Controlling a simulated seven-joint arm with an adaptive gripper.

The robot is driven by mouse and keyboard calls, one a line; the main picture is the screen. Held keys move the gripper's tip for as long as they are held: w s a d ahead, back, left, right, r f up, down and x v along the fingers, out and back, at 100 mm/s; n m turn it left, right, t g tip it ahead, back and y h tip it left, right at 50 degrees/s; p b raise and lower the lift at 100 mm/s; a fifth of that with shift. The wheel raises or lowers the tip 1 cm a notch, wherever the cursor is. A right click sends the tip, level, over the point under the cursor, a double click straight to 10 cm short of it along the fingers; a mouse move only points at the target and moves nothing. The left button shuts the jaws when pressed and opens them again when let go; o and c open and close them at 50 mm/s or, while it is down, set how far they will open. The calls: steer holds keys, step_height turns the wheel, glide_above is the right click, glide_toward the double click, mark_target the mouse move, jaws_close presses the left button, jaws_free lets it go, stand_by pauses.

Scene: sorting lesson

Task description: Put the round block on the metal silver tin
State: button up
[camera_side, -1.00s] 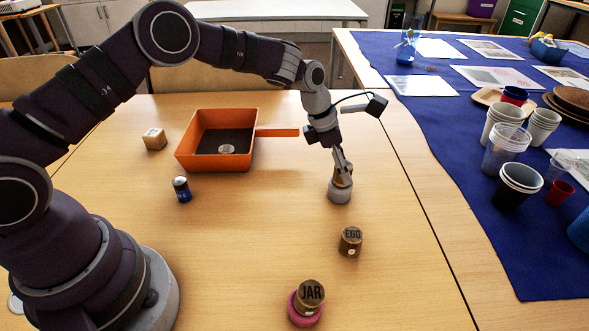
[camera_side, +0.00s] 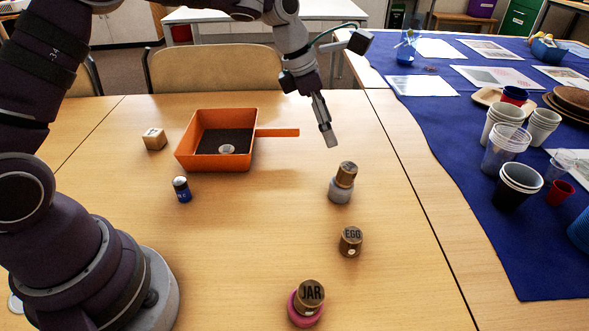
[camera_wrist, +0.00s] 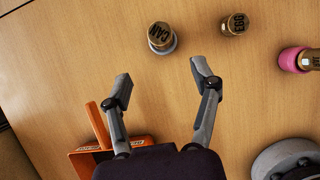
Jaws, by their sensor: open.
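A round wooden block (camera_side: 346,174) sits on top of a grey-silver tin (camera_side: 340,192) at the right of the table, slightly off-centre and apart from my gripper. In the wrist view the block (camera_wrist: 159,35) has dark letters on its top, and the tin's grey rim (camera_wrist: 174,47) shows beneath it. My gripper (camera_side: 328,138) hangs in the air above and a little left of the stack. In the wrist view my gripper (camera_wrist: 160,71) has its two fingers wide apart with nothing between them.
Another round block marked EGG (camera_side: 350,240) stands nearer the camera. A block marked JAR (camera_side: 311,293) sits on a pink tin (camera_side: 293,307). An orange pan (camera_side: 184,158) holds a small light item. A cube (camera_side: 154,140) and blue battery-like cylinder (camera_side: 182,190) stand left.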

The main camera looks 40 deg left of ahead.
steer(key=s+a+r+m+t+y, duration=0.1)
steer(key=s+a+r+m+y, duration=0.25)
steer(key=s+r+m, duration=0.75)
steer(key=s+a+f+m, duration=0.1)
steer(key=s+m, duration=0.3)
steer(key=m, duration=0.4)
steer(key=s+a+f+m+t, duration=0.1)
steer(key=s+f+m, duration=0.2)
steer(key=s+m, duration=0.2)
steer(key=m, duration=0.3)
steer(key=shift+s+a, duration=0.25)
steer(key=shift+s, duration=0.05)
